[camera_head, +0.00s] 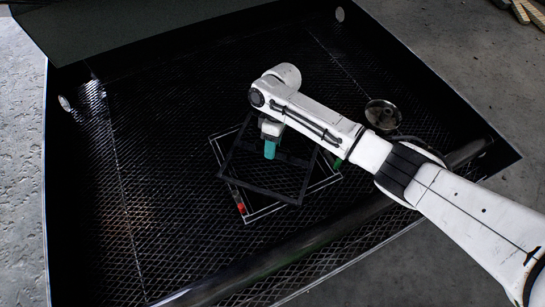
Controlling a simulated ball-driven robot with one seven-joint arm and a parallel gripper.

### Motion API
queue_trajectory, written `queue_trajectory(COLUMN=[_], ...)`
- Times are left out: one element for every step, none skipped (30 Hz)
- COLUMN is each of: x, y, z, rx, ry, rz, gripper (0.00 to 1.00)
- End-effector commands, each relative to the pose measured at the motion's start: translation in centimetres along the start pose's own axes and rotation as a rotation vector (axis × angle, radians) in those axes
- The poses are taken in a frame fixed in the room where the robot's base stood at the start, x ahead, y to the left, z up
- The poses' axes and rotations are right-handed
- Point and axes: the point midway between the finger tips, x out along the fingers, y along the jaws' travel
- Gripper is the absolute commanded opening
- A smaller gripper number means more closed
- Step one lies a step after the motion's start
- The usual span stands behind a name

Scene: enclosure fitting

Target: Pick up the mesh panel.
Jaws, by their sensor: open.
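A square, dark-framed panel, which looks like the mesh panel (262,191), lies near the middle of the enclosure. It sits turned at an angle over a thin white square outline (222,157). My gripper (270,150), with teal fingertips, points down over the panel's upper middle part. The gripper is open, and no held object shows. Whether the fingertips touch the panel I cannot tell. My white arm comes in from the right and hides part of the panel's upper right side.
The enclosure has a dark mesh floor (170,190) and raised walls. A round metal part (383,115) stands right of the panel. A thick dark bar (300,240) crosses the near side. A red mark (240,208) lies on the outline. The left floor is clear.

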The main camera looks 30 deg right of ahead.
Motion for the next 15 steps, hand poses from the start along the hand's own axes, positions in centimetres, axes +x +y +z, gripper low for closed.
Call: queue_trajectory(x=[0.61, 0.67, 0.67, 0.63, 0.59, 0.56, 0.56, 0.56, 0.56, 0.56, 0.56, 0.56, 0.56, 0.56, 0.56], y=[0.09, 0.06, 0.03, 0.01, -0.01, -0.02, -0.02, -0.03, -0.03, -0.03, -0.03, -0.03, -0.03, -0.03, -0.03], z=[0.01, 0.0, -0.01, -0.01, -0.02, -0.02, -0.02, -0.02, -0.02, -0.02, -0.02, -0.02, -0.02, -0.02, -0.02], rx=[0.0, -0.001, -0.001, -0.001, -0.001, -0.001, -0.001, -0.001, -0.001, -0.001, -0.001, -0.001, -0.001, -0.001, -0.001], ry=[0.0, 0.0, 0.0, 0.0, 0.0, 0.0, 0.0, 0.0, 0.0, 0.0, 0.0, 0.0, 0.0, 0.0, 0.0], rz=[0.001, 0.001, 0.001, 0.001, 0.001, 0.001, 0.001, 0.001, 0.001, 0.001, 0.001, 0.001, 0.001, 0.001, 0.001], gripper=[0.4, 0.4, 0.4, 0.4, 0.4, 0.4, 0.4, 0.4, 0.37, 0.35, 0.32, 0.28, 0.25, 0.22, 0.18])
